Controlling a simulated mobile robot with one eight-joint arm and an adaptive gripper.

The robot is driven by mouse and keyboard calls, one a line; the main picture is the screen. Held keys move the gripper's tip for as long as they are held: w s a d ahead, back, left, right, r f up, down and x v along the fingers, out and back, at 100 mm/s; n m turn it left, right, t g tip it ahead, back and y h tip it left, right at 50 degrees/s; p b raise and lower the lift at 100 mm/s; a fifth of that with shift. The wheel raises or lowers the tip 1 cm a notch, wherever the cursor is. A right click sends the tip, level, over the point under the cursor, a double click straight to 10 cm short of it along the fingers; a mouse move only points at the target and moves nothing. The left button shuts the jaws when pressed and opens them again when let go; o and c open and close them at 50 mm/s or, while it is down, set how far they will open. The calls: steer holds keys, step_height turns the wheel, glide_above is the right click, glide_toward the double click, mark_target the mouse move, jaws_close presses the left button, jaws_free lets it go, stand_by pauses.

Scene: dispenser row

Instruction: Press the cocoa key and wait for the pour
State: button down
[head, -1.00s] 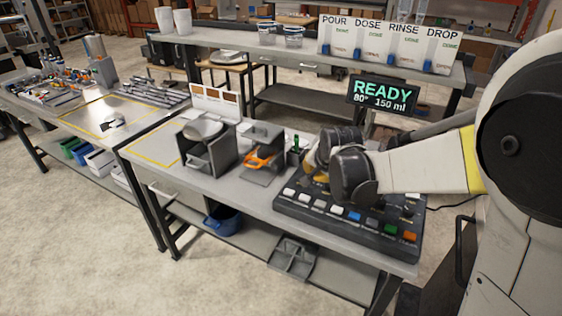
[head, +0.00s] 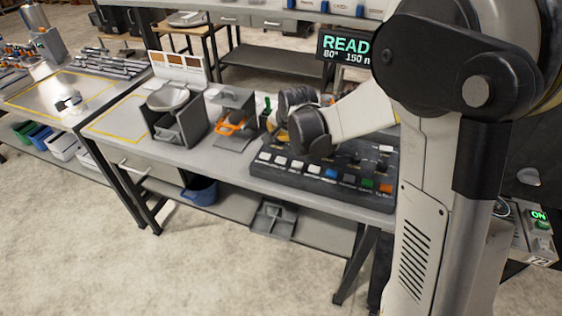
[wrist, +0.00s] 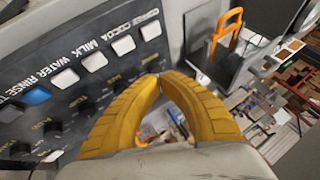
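The black key panel (head: 290,178) lies on the bench with a row of white, blue, dark, green and orange keys. In the wrist view, the white cocoa key (wrist: 123,45) sits beside the COCOA label, between the MILK key (wrist: 94,61) and another white key (wrist: 151,29). My gripper (wrist: 160,79) has yellow fingers with tips together and nothing seen between them. In the wrist view, the tips appear right of and below the cocoa key; contact is not visible. The head view mostly hides the fingers behind my wrist. The display (head: 345,47) shows READY, partly covered by my arm.
A dark stand with a round metal dish (head: 168,97) and a holder with an orange handle (head: 235,123) stand left of the panel. A dark control row borders the keys. A blue bin (head: 201,191) and a grey tray (head: 272,219) are on the lower shelf.

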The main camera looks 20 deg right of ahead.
mark_target(279, 157)
step_height(279, 157, down, 7)
steer(key=b, duration=0.5)
steer(key=shift+f, duration=0.1)
stand_by(1.1)
steer(key=shift+f+b, duration=0.3)
steer(key=shift+f, duration=0.1)
steer(key=shift+f+b, duration=0.45)
stand_by(0.5)
steer(key=shift+r, duration=0.1)
steer(key=shift+r+p, duration=0.65)
steer(key=shift+r, duration=0.15)
steer(key=shift+r, duration=0.15)
step_height(279, 157, up, 5)
steer(key=p, duration=0.3)
steer(key=shift+p, duration=0.3)
